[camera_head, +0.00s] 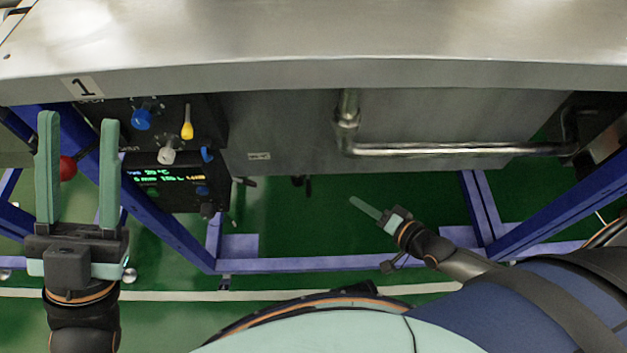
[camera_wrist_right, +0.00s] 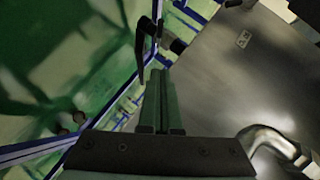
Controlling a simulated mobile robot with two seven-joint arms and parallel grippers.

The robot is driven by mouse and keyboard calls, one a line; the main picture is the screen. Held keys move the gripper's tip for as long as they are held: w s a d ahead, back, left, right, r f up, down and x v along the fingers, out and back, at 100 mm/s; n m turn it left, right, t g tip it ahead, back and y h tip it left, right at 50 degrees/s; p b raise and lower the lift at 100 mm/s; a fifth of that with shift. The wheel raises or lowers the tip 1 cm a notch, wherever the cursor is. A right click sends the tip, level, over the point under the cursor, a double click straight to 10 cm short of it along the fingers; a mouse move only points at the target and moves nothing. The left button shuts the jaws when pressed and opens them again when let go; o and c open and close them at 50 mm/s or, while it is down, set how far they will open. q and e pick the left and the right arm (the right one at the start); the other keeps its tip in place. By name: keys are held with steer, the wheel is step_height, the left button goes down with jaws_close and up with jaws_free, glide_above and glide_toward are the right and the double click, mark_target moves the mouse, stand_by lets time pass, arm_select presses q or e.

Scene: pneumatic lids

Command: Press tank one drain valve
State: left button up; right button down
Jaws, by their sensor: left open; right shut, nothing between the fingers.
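Tank one (camera_head: 300,120) is a steel tank with a "1" label (camera_head: 82,86) on its front edge. Dark valve-like fittings (camera_head: 299,182) stick out beneath it; I cannot tell for sure which is the drain valve. In the right wrist view a black lever handle (camera_wrist_right: 143,52) stands just beyond the fingertips, beside the tank's steel underside. My right gripper (camera_head: 364,208) is shut and empty below the tank, apart from the fittings; it also shows in the right wrist view (camera_wrist_right: 158,80). My left gripper (camera_head: 79,121) is open, at the left in front of the frame.
A black control panel (camera_head: 165,187) with a lit display and blue, yellow and white knobs is right of my left gripper. A red ball knob (camera_head: 68,168) appears between its fingers. A steel pipe (camera_head: 430,150) runs under the tank. Blue frame legs (camera_head: 482,205) stand on green floor.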

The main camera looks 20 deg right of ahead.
arm_select(q)
steer(key=shift+w, duration=0.1)
arm_select(e)
steer(key=shift+w+d+f, duration=0.1)
steer(key=shift+w+f, duration=0.05)
steer(key=b, duration=0.5)
glide_toward(308, 181)
steer(key=w+d, duration=0.1)
steer(key=w, duration=0.2)
arm_select(q)
steer(key=shift+n, duration=0.4)
steer(key=shift+w+d+f, duration=0.1)
steer(key=shift+d+f, duration=0.05)
steer(key=shift+f, duration=1.3)
steer(key=shift+d+f, duration=0.1)
steer(key=shift+f, duration=1.3)
arm_select(e)
steer(key=shift+w+a+f, duration=0.2)
steer(key=shift+a+f, duration=0.45)
steer(key=shift+a, duration=0.05)
steer(key=shift+w+a+f, duration=0.2)
steer(key=shift+a+f, duration=0.45)
steer(key=shift+f, duration=0.05)
arm_select(q)
steer(key=shift+f+b, duration=0.1)
steer(key=shift+b, duration=0.25)
arm_select(e)
steer(key=shift+f, duration=0.1)
